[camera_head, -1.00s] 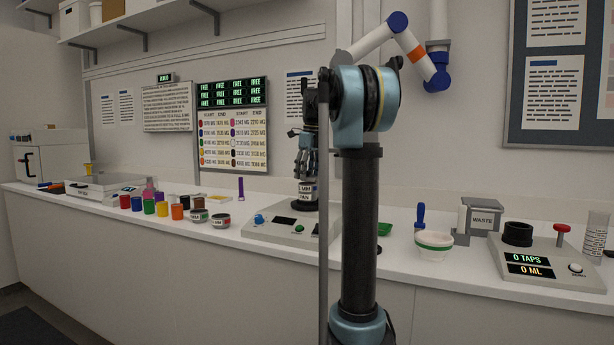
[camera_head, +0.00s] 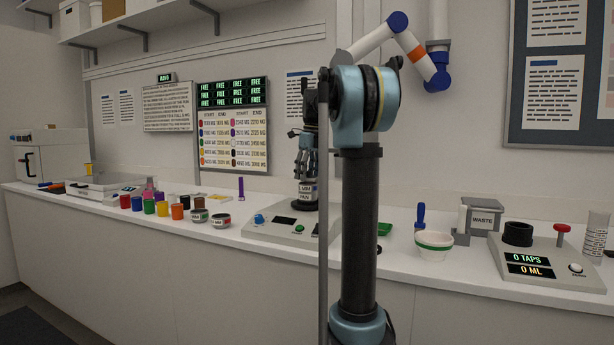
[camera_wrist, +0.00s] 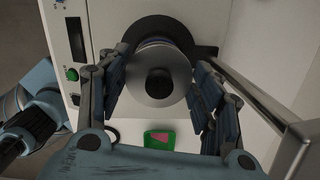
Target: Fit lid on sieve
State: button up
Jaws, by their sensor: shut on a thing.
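The lid (camera_wrist: 140,86), a grey disc with a black knob, is between my gripper's fingers (camera_wrist: 160,72) in the wrist view. My gripper (camera_head: 306,172) is shut on it. The lid is directly over the sieve stack, whose dark bluish rim (camera_wrist: 155,42) shows just past it. In the head view the labelled sieve stack (camera_head: 307,190) stands upright on a black round seat on the white shaker unit (camera_head: 275,233). The lid is hard to make out there among the fingers. I cannot tell whether the lid is fully seated.
Several coloured pigment jars (camera_head: 162,208) stand left of the unit. A white bowl (camera_head: 433,246) with a green band, a waste box (camera_head: 483,217) and a tapping unit (camera_head: 548,268) stand to the right.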

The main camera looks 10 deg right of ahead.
jog(key=shift+f, duration=1)
jog(key=o, duration=1.2)
jog(key=shift+c, duration=0.2)
jog(key=r, duration=0.8)
jog(key=s+d+r, duration=0.1)
jog(key=r, duration=0.2)
jog(key=shift+r, duration=0.4)
